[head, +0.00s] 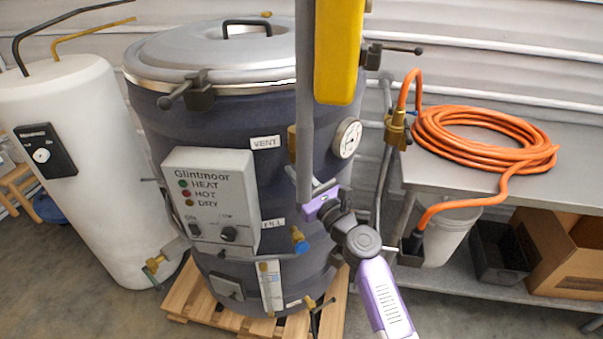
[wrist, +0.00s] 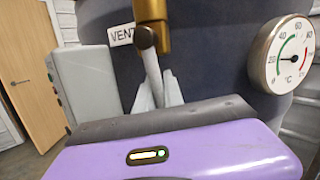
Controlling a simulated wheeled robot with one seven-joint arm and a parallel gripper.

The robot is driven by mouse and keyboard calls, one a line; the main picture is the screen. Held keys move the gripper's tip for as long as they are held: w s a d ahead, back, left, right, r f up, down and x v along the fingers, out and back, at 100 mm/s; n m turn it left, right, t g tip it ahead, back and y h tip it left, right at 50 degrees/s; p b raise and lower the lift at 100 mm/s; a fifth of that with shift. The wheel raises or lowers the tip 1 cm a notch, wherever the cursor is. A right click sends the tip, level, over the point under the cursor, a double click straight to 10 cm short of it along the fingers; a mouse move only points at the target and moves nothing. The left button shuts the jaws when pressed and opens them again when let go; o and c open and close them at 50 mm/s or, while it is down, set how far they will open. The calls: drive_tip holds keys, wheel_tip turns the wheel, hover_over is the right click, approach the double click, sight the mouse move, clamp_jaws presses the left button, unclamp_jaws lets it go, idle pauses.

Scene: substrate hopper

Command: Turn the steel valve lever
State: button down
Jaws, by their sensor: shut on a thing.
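The steel valve lever (wrist: 153,75) hangs from a brass valve body (wrist: 151,22) on the dark drum, below the VENT label, in the wrist view. It tilts slightly, with its lower end between the two grey fingers of my gripper (wrist: 160,92). The fingers are shut on it. In the head view my gripper (head: 315,188) is at the drum's front right side, below the brass valve (head: 291,140). There a grey vertical bar and my gripper largely hide the lever.
A dial gauge (head: 347,138) sits close right of the valve. A control box (head: 212,195) juts out at the left. A yellow block (head: 338,50) and grey bar (head: 304,90) stand in front of the drum. An orange hose (head: 480,135) lies on the bench at right.

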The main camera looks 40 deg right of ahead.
drive_tip(key=shift+a+f+m, duration=0.1)
drive_tip(key=shift+a+m, duration=0.2)
drive_tip(key=shift+m, duration=0.5)
drive_tip(key=shift+w+a, duration=0.1)
drive_tip(key=c, duration=1.5)
unclamp_jaws()
drive_tip(key=shift+o, duration=0.2)
drive_tip(key=s+f+b, duration=0.1)
drive_tip(key=s, duration=0.6)
drive_tip(key=shift+s+a+f+b, duration=0.2)
drive_tip(key=shift+s+a+b, duration=0.1)
drive_tip(key=shift+a, duration=0.15)
